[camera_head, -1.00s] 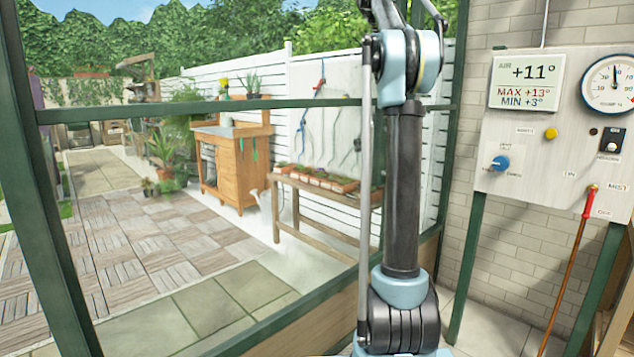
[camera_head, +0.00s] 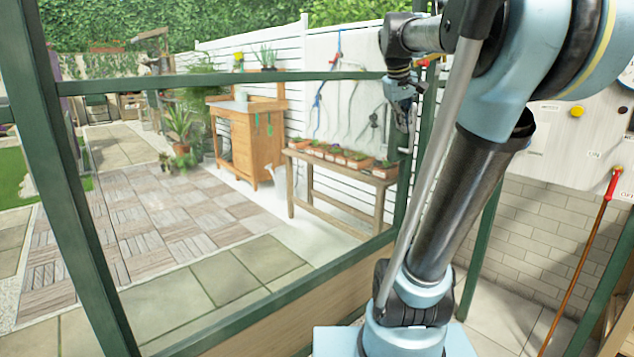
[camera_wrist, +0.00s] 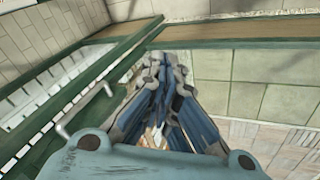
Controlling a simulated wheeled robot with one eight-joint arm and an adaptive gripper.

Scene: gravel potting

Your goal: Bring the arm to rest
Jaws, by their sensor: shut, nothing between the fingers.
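My arm leans to the right in the head view, its elbow large and close at the upper right. The forearm reaches back left from there, and my gripper (camera_head: 403,120) hangs from it, pointing down, in front of the green window frame. It looks small there and holds nothing. In the wrist view the fingers (camera_wrist: 163,70) are drawn together, with nothing visible between them.
A green frame (camera_head: 240,80) crosses the view close by. Beyond it are a bench (camera_head: 340,185) with several small pots and a wooden cabinet (camera_head: 243,145).

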